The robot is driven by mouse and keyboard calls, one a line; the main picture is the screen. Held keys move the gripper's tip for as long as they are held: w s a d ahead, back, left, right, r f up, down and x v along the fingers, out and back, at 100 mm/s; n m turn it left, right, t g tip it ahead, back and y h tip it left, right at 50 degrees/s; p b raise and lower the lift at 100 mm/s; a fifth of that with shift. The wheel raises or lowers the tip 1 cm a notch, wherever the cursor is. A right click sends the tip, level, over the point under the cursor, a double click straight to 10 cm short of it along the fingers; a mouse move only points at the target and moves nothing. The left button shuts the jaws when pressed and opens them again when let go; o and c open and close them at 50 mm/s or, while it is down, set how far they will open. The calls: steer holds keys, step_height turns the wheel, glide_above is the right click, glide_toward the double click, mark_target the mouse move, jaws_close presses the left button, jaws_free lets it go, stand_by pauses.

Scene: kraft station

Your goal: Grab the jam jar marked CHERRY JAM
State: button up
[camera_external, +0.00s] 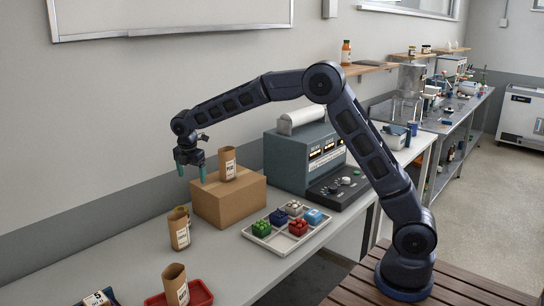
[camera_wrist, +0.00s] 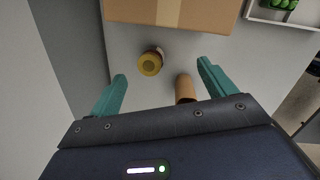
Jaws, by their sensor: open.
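A jar with a yellow lid (camera_wrist: 150,64) stands on the bench in the wrist view, between the fingertips in the picture and well below them. Its label cannot be read there, so I cannot confirm CHERRY JAM. In the external view only part of the jar (camera_external: 179,211) shows, mostly hidden behind a brown cardboard tube (camera_external: 180,235). The tube also shows in the wrist view (camera_wrist: 184,85), beside the jar and partly covered by my gripper. My gripper (camera_external: 190,172) is open and empty, pointing down above the bench left of a cardboard box; its teal fingers also show in the wrist view (camera_wrist: 161,70).
The cardboard box (camera_external: 230,205) carries another tube (camera_external: 227,163). A third tube (camera_external: 175,284) stands at a red tray (camera_external: 200,293) in front. A wall rises behind the bench.

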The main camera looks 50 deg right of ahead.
steer(key=w+a+f+n, duration=0.1)
steer(key=f, duration=0.1)
steer(key=w+a+f, duration=0.1)
steer(key=a+f, duration=0.1)
steer(key=w+a+f+n, duration=0.1)
steer(key=a+f, duration=0.1)
steer(key=shift+w+a+f+n, duration=0.1)
steer(key=shift+w+f+n, duration=0.2)
steer(key=shift+f, duration=0.1)
steer(key=f, duration=0.3)
steer(key=d+f, duration=0.1)
steer(key=f, duration=0.6)
steer(key=shift+w+d+f, duration=0.15)
steer(key=shift+f, duration=0.2)
steer(key=c, duration=1.3)
